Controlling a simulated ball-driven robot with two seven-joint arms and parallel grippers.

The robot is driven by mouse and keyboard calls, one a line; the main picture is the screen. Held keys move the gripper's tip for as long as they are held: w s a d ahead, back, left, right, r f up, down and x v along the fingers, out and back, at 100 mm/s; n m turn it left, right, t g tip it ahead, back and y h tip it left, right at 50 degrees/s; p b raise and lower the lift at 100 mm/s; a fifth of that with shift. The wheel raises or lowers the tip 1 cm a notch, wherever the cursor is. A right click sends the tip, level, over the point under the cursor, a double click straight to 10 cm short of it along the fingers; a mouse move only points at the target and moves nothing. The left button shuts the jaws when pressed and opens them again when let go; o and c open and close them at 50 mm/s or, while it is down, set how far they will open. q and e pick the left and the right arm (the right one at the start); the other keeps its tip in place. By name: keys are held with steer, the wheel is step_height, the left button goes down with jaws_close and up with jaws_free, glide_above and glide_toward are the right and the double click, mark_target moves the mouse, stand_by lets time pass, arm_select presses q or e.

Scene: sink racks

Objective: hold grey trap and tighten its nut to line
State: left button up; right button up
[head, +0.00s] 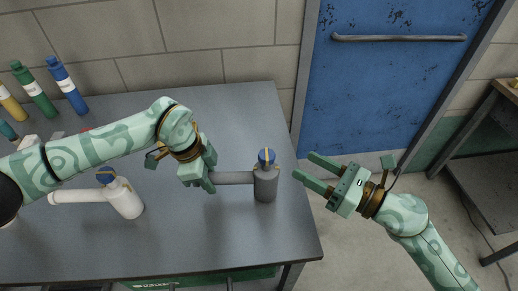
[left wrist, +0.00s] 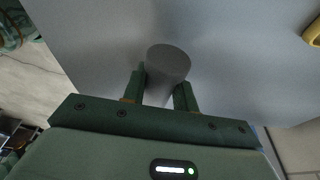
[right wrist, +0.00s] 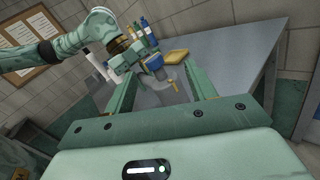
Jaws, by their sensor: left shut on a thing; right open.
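The grey trap (head: 264,184) stands upright near the right end of the table, its side pipe (head: 233,178) pointing left. Its blue nut (head: 266,157) is on top and carries a yellow mark. The nut also shows in the right wrist view (right wrist: 154,63), with a yellow mark below it. My left gripper (head: 208,182) is shut on the side pipe, whose round end (left wrist: 168,62) shows between the fingers in the left wrist view. My right gripper (head: 312,170) is open and empty, to the right of the trap and apart from it, its fingers pointing at it.
A white trap (head: 126,200) with a blue nut stands left on the table (head: 230,245). Several coloured bottles (head: 62,84) stand at the back left. A blue door (head: 390,90) is behind my right arm. The table's right edge lies just past the trap.

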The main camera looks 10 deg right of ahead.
mark_target(267, 157)
steer(key=w+a+n, duration=0.1)
steer(key=w+a, duration=0.1)
steer(key=a, duration=0.1)
steer(key=w+a+n, duration=0.1)
steer(key=w+a, duration=0.1)
steer(key=a, duration=0.2)
steer(key=w+a+n+g, duration=0.1)
steer(key=w+a, duration=0.1)
steer(key=a, duration=0.1)
steer(key=shift+w+a+f, duration=0.15)
steer(key=shift+w, duration=0.15)
steer(key=shift+n+y, duration=0.3)
steer(key=c, duration=1)
